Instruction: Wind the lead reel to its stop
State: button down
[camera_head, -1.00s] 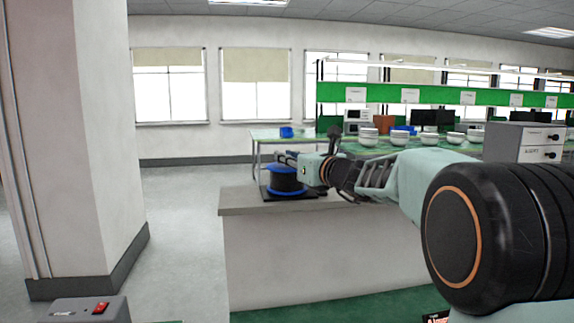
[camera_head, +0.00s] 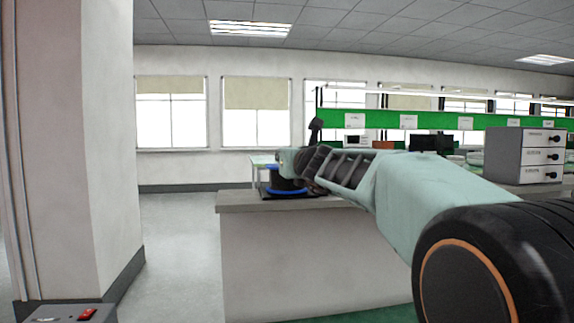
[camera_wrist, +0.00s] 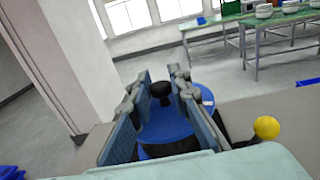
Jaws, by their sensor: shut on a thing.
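The lead reel (camera_head: 287,190) is a blue-flanged spool with a dark middle. It stands on the grey bench near its left end, partly hidden behind my gripper. In the wrist view its blue top flange (camera_wrist: 172,132) lies below and between my fingers. A black crank knob (camera_wrist: 160,89) stands up from the flange. My gripper (camera_wrist: 162,84) has one finger on each side of the knob and is shut on it. The fingers hide parts of the flange. The reel's stop cannot be made out.
The grey bench (camera_head: 300,260) bears the reel. A yellow ball (camera_wrist: 266,128) is right of the reel in the wrist view. A drawer unit (camera_head: 525,156) stands at the right. A wide pillar (camera_head: 85,150) is at the left, with clear floor between it and the bench.

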jog(key=shift+a+f+h+b, duration=0.15)
jog(key=shift+h+b, duration=0.15)
jog(key=shift+b, duration=0.25)
jog(key=shift+d+m+h+b, duration=0.25)
jog(key=shift+m+h+b, duration=0.35)
jog(key=shift+b, duration=0.1)
jog(key=shift+a+m+t+h+b, duration=0.15)
jog(key=shift+m+h+b, duration=0.35)
jog(key=shift+h+b, duration=0.3)
jog(key=shift+a+m+t+h+b, duration=0.15)
jog(key=shift+m+h+b, duration=0.35)
jog(key=shift+h+b, duration=0.25)
